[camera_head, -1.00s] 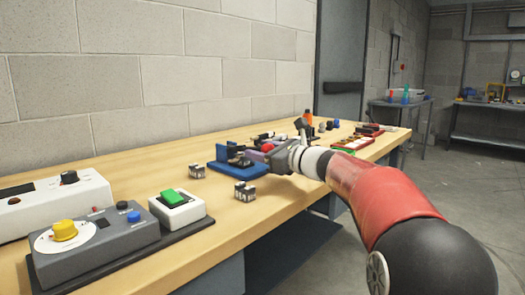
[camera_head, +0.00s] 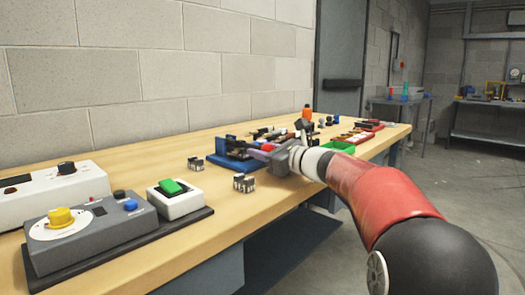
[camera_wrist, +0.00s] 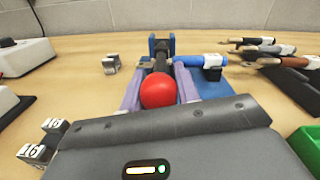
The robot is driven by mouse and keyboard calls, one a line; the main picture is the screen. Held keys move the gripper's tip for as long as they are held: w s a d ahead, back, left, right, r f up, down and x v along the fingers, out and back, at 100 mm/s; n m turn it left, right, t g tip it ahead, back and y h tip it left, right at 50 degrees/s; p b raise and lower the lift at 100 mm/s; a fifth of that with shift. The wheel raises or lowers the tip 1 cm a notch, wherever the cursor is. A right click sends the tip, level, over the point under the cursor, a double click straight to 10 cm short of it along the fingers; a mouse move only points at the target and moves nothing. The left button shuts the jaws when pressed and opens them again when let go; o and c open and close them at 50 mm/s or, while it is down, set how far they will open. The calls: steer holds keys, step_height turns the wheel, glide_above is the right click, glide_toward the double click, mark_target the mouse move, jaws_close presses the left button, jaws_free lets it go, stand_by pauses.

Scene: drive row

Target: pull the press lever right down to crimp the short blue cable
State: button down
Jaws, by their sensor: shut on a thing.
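The press has a blue base (camera_head: 222,160) and stands on the bench. In the wrist view its dark upright (camera_wrist: 160,47) rises at the back, and the dark lever runs toward me to a red ball knob (camera_wrist: 158,90). My gripper (camera_wrist: 158,98) has its two lavender fingers on either side of the knob, shut on it. In the head view my gripper (camera_head: 269,152) is low over the press and hides part of it. The short blue cable (camera_wrist: 200,60) lies crosswise at the press, its left end by the lever and its body over a small black holder.
More cables with brown ends (camera_wrist: 262,50) lie right of the press. A green bin (camera_wrist: 304,145) is close on the right. Small grey numbered blocks (camera_head: 244,182) stand to the left. Control boxes (camera_head: 92,228) fill the near left bench. Bare wood lies between.

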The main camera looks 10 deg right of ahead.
steer(key=c, duration=1.1)
jaws_free()
steer(key=shift+w+f, duration=0.1)
steer(key=shift+f, duration=0.3)
steer(key=shift+o, duration=0.2)
steer(key=shift+r, duration=0.1)
steer(key=v, duration=0.8)
steer(key=shift+b, duration=0.35)
steer(key=shift+a, duration=0.1)
